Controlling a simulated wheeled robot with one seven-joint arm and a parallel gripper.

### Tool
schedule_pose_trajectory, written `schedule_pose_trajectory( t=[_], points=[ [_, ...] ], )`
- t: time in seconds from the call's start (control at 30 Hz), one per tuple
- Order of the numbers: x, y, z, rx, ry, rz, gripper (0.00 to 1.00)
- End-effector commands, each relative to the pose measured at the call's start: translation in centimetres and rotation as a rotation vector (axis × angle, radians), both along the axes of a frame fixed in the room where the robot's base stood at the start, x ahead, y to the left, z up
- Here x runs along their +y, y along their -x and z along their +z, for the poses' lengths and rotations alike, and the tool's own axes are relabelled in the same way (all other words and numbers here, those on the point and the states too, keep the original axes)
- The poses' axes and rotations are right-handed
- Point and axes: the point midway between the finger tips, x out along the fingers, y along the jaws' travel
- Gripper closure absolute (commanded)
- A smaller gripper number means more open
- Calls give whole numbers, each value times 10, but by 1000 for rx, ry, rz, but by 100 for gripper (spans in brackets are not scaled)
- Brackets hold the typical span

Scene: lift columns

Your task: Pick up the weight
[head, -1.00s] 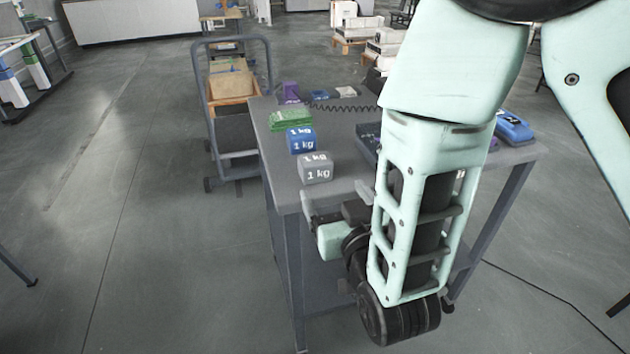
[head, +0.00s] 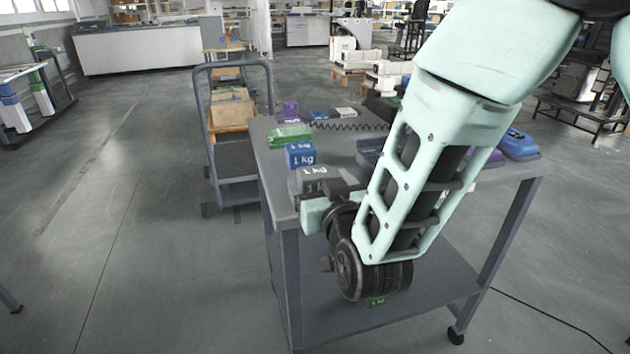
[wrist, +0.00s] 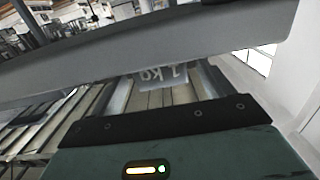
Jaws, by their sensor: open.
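The grey 1 kg weight (head: 312,178) sits on the grey cart's top near its front left corner. A blue 1 kg weight (head: 300,155) stands just behind it. My gripper (head: 322,194) is open at the near side of the grey weight, with its fingers close to the weight's sides. The head view does not show clearly whether they touch it. In the wrist view, the grey weight's lettered face (wrist: 168,74) shows ahead of the gripper, partly hidden by a grey bar across the picture.
The grey cart (head: 275,205) also bears green packs (head: 289,133), a purple item (head: 291,112), a coiled black cable (head: 350,125) and a blue case (head: 519,144) at the right. A trolley with boxes (head: 232,110) stands behind left. Open floor lies to the left.

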Motion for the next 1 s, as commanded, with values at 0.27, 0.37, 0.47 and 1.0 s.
schedule_pose_trajectory(
  t=[0.27, 0.37, 0.47, 1.0],
  points=[
    [10, -28, -1, 0, 1, 0, 20],
    [10, -29, -1, 0, 1, 0, 20],
    [10, -28, -1, 0, 1, 0, 20],
    [10, -29, 2, -6, -3, -1, 100]
  ],
)
